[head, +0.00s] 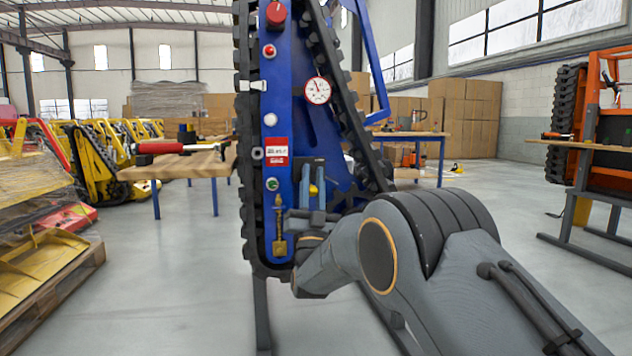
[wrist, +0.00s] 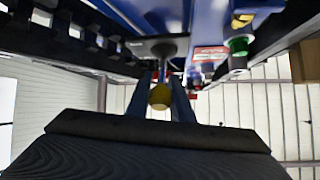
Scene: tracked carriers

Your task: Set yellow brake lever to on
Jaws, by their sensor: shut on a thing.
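The yellow knob of the brake lever (head: 313,190) shows as a small spot on the blue carrier (head: 283,100), between the fingers of my gripper (head: 312,184). My gripper (wrist: 166,95) is shut on the knob. My fingers partly hide the lever in the head view, and I cannot read any on or off mark beside it.
A green button (head: 272,184), a red and white label (head: 276,151), a gauge (head: 317,90), a red knob (head: 276,13) and a brass padlock (head: 279,246) are close by on the carrier. Black tracks (head: 247,130) flank it. A workbench (head: 180,166) stands behind left.

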